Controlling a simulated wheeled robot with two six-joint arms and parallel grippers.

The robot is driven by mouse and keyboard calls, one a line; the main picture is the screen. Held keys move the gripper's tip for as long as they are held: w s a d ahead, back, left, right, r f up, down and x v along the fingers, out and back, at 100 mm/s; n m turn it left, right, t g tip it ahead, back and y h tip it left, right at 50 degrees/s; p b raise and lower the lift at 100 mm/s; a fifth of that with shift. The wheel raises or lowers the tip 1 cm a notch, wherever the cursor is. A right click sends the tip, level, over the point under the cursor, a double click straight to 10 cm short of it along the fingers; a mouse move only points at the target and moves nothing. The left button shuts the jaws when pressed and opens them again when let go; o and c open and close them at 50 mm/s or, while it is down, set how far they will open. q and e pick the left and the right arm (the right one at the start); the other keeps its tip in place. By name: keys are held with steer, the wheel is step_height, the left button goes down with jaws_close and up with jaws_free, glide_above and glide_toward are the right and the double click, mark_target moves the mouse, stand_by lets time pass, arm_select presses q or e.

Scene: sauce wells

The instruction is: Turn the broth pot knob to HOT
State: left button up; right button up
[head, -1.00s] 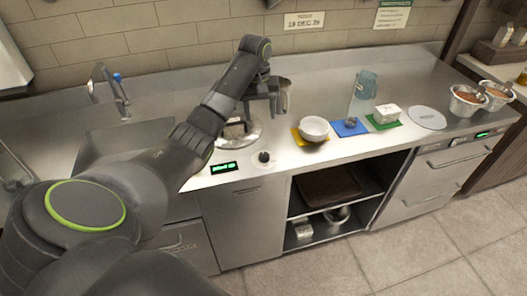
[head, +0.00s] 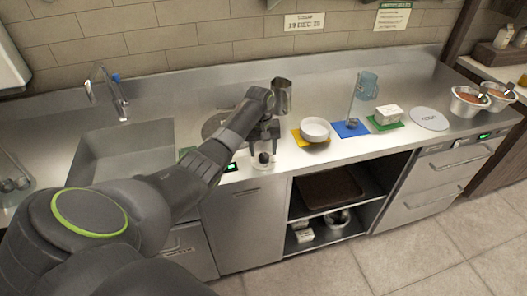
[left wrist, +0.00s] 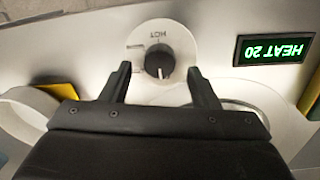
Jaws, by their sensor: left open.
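The dark round knob (left wrist: 159,62) sits on a white dial plate (left wrist: 184,50), with HOT printed upside down above it in the left wrist view. A pale mark on the knob points down in that picture, away from HOT. A green display (left wrist: 274,49) beside it reads HEAT 20, upside down. My left gripper (left wrist: 160,84) is open and empty, its two fingers apart with the knob between and just beyond their tips. I cannot tell whether they touch it. In the head view my left gripper (head: 264,139) is above the knob (head: 263,157). My right gripper is out of view.
A tall steel vessel (head: 281,97) stands behind the gripper. The sink (head: 125,150) is left. An open shelf bay (head: 345,213) lies below.

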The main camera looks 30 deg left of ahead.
arm_select(q)
steer(key=shift+f, duration=1)
steer(key=c, duration=1)
steer(key=shift+o, duration=0.2)
